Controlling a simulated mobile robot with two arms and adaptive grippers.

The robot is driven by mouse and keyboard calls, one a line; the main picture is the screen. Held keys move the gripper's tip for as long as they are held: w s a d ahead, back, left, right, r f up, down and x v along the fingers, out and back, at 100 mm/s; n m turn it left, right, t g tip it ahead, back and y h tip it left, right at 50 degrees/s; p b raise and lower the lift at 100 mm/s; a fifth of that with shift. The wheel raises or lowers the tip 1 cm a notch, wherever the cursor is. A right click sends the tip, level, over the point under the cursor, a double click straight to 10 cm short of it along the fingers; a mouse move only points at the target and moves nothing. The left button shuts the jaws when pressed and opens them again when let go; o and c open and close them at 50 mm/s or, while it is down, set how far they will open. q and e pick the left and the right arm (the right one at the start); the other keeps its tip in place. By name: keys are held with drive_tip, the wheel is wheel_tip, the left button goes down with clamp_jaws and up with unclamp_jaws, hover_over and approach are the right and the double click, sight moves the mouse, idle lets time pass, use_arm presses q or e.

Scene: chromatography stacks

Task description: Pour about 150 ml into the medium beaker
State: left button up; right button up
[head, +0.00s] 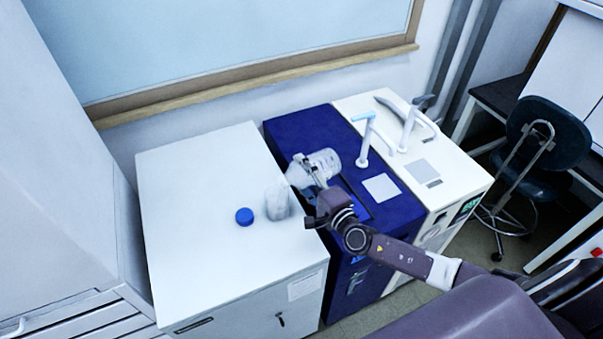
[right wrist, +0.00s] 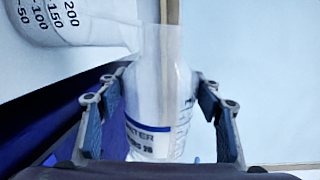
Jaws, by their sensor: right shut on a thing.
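The medium beaker (head: 277,204), clear with dark volume marks, stands upright on the white cabinet top. Part of it shows at the upper left of the right wrist view (right wrist: 75,22), with marks from 50 to 200. My right gripper (head: 310,174) is shut on a clear bottle (head: 324,161) and holds it strongly tilted, its neck end toward the beaker's rim. In the right wrist view the bottle (right wrist: 150,128) lies between both fingers, its blue-banded label partly showing. I cannot make out a stream or the liquid level. My left gripper is out of view.
A blue cap (head: 244,216) lies on the white cabinet top (head: 200,180), left of the beaker. The blue instrument (head: 300,128) and a white one (head: 365,102) with upright arms stand to the right. The cabinet's left part is clear.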

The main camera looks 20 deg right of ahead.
idle(0.3)
drive_tip(key=shift+d+f+m+b, duration=0.1)
drive_tip(key=shift+f+m+b, duration=0.4)
drive_tip(key=shift+b, duration=0.5)
drive_tip(key=shift+m+b, duration=0.45)
drive_tip(key=shift+m, duration=0.15)
wheel_tip(320, 180, up, 2)
drive_tip(key=m, duration=0.3)
drive_tip(key=shift+d+m+y+b, duration=0.1)
drive_tip(key=shift+m+y+b, duration=0.2)
drive_tip(key=shift+y, duration=0.1)
drive_tip(key=shift+r, duration=0.1)
drive_tip(key=shift+w, duration=0.1)
